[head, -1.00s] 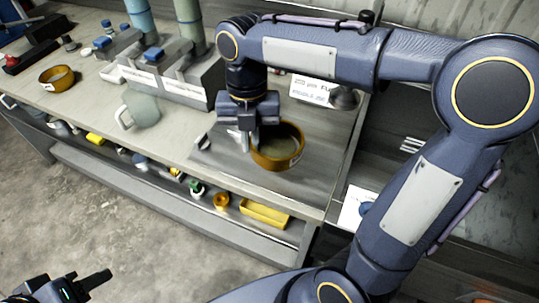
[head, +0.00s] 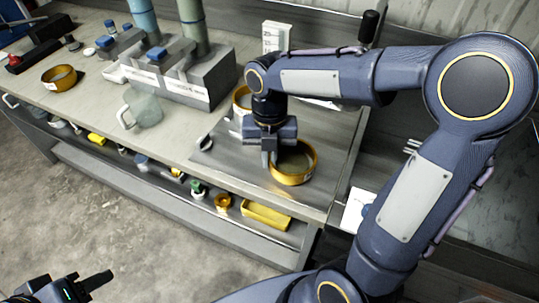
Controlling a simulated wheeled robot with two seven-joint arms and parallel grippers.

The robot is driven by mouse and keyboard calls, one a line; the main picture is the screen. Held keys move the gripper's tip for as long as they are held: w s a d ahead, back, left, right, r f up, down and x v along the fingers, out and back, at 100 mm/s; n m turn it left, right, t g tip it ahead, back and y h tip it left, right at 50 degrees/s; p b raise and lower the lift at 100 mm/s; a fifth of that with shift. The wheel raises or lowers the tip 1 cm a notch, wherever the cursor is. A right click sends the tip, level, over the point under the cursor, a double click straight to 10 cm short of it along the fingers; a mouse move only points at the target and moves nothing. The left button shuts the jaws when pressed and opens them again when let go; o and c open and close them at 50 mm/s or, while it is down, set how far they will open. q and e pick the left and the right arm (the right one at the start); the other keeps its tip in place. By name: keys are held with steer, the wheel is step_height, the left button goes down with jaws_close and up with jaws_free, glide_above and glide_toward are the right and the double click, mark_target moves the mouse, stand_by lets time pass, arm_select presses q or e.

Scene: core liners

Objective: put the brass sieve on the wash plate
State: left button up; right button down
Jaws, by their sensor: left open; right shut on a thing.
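My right gripper (head: 269,158) is shut on the left rim of a brass sieve (head: 296,180), a round brass-coloured ring. The sieve appears over the grey metal wash plate (head: 222,160) at the right end of the bench; I cannot tell whether it touches it. The gripper hides part of its left rim. A second brass ring (head: 238,104) stands behind my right arm, partly hidden. A third (head: 59,80) sits at the far left of the bench. My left gripper (head: 95,285) is open and empty at the bottom left, low in front of the bench.
A clear jug (head: 147,110) stands on the bench left of the plate. A grey block with tubes (head: 190,78) is at the back. Below is a shelf with a yellow tray (head: 266,215) and several small items. The bench front strip left of the plate is clear.

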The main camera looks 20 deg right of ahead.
steer(key=c, duration=1.6)
jaws_free()
steer(key=shift+f, duration=0.15)
steer(key=shift+r, duration=0.3)
step_height(320, 180, up, 12)
steer(key=w+p, duration=0.1)
steer(key=shift+w+d+f, duration=0.15)
steer(key=shift+d, duration=0.15)
